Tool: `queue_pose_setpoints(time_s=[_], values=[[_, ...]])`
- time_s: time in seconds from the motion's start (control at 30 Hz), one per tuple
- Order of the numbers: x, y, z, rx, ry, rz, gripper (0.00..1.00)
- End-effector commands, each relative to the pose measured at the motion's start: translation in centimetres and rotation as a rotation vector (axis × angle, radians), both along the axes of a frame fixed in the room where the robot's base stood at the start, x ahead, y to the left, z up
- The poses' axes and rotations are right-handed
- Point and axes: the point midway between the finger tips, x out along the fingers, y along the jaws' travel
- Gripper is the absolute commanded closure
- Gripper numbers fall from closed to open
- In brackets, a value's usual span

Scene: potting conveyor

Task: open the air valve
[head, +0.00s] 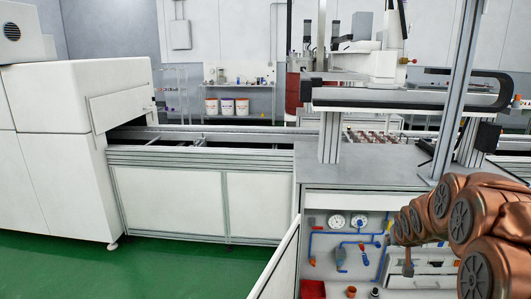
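An open cabinet below the grey worktop holds a white pneumatic panel (330,240). Two round gauges (337,221) sit near its top. Blue air lines (345,235) run below them with small blue, orange and red fittings. I cannot tell which fitting is the air valve, or its position. My copper-coloured arm reaches in from the right and covers part of the panel's right side.
A white cabinet door (278,262) stands open on the left of the opening. A red bin (312,289) is at the cabinet's bottom left. The conveyor (200,160) runs left to a large white machine (55,150). Green floor (180,270) is clear at front left.

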Motion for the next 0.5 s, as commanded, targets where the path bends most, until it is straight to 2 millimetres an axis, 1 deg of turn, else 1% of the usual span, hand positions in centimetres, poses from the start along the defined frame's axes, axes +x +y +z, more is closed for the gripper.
queue_pose_setpoints(time_s=[0.03, 0.27, 0.4, 0.47, 0.5], values=[[-1.5, 1.3, 1.9, 0.005, 0.029, 0.004, 0.59], [-9.2, 6.1, 5.1, 0.038, 0.204, 0.013, 0.59], [-14.5, 8.9, 6.8, 0.061, 0.31, 0.027, 0.59], [-16.8, 10.1, 7.5, 0.071, 0.358, 0.033, 0.59], [-18.3, 10.8, 8.1, 0.078, 0.387, 0.039, 0.59]])
